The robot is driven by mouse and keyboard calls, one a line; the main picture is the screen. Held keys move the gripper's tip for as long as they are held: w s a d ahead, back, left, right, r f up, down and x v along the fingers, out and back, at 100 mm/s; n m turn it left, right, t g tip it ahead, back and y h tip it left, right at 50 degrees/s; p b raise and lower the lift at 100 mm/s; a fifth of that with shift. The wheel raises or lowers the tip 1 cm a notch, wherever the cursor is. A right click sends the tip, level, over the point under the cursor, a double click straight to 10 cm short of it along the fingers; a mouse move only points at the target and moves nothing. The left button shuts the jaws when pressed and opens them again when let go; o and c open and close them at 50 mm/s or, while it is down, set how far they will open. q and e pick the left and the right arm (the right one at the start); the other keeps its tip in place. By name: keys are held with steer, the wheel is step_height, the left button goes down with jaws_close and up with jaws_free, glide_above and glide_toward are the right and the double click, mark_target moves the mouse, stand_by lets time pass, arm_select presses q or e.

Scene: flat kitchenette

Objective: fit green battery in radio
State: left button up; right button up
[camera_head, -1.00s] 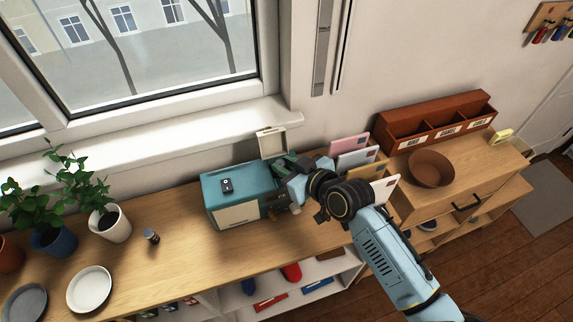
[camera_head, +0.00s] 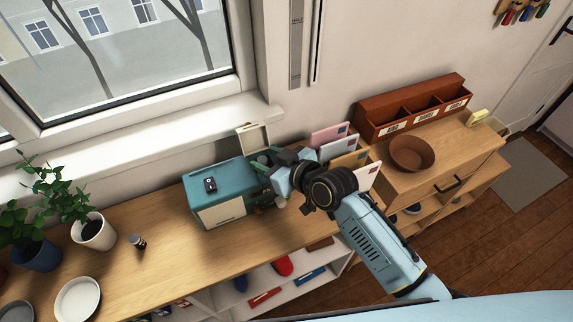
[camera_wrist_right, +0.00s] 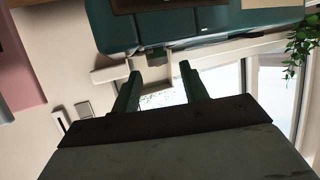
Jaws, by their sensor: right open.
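The teal radio (camera_head: 222,190) stands on the wooden counter, with a cream flap (camera_head: 253,138) raised behind its right end. My right gripper (camera_head: 264,160) is at that right end, close to the flap. Whether it touches the radio is unclear. In the right wrist view the two dark green fingers (camera_wrist_right: 160,84) are apart with nothing visible between them, and the teal radio (camera_wrist_right: 205,28) fills the top. I cannot pick out a green battery; the radio's right end is partly hidden by my gripper. A small dark cylinder (camera_head: 137,241) stands left of the radio. My left gripper is not in view.
Letters (camera_head: 345,148) in a holder stand just right of my gripper, near a brown bowl (camera_head: 411,153) and a sorter (camera_head: 412,108). Potted plants and a white plate (camera_head: 77,299) are left. The counter before the radio is clear.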

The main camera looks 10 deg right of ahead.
steer(key=v, duration=1.1)
steer(key=shift+s+d+r, duration=0.15)
steer(key=shift+s+d, duration=0.1)
steer(key=shift+s, duration=0.05)
